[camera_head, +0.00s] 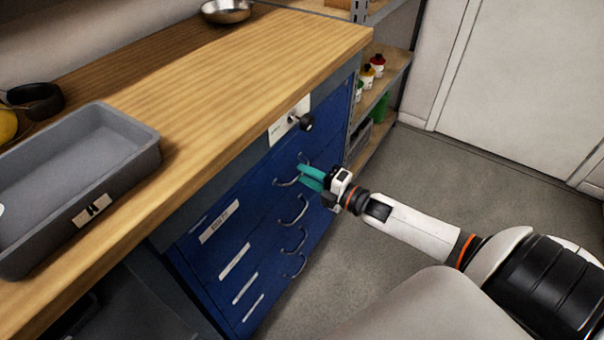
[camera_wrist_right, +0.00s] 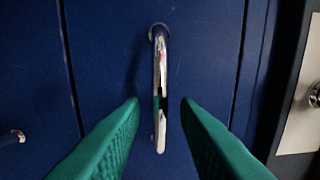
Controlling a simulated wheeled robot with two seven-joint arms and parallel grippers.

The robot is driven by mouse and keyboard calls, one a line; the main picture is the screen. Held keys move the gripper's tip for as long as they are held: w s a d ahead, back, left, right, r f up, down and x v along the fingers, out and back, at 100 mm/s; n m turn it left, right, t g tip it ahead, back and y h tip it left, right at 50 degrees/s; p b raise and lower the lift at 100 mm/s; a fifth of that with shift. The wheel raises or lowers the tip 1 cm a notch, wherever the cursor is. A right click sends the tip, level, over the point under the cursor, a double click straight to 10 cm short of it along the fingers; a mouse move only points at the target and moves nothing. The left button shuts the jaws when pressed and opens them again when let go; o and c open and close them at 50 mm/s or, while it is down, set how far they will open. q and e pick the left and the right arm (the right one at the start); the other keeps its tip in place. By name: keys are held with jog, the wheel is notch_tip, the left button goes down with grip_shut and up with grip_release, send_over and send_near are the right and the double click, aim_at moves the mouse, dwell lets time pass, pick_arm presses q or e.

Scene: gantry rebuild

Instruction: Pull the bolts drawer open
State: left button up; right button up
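The blue drawer cabinet (camera_head: 262,222) under the workbench has several drawers, each with a curved metal handle and a pale label. The label writing is too small to read, so I cannot tell which one is the bolts drawer. All the drawer fronts look shut. My right gripper (camera_head: 305,176) is at the top drawer's handle (camera_head: 287,182), with its teal fingers pointing at the front. In the right wrist view, the fingers (camera_wrist_right: 160,102) are open, one on each side of that handle (camera_wrist_right: 160,75), with a gap on both sides. My left gripper is not in view.
A black knob (camera_head: 306,122) on a white plate sticks out above the top drawer. A grey bin (camera_head: 125,120) and a metal bowl (camera_head: 227,10) stand on the wooden worktop (camera_head: 250,75). Shelves (camera_head: 392,68) with bottles stand beyond the cabinet. The floor (camera_head: 440,175) before the drawers is clear.

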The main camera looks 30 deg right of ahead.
jog(key=shift+x, duration=0.95)
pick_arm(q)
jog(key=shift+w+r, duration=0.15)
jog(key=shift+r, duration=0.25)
pick_arm(e)
grip_shut()
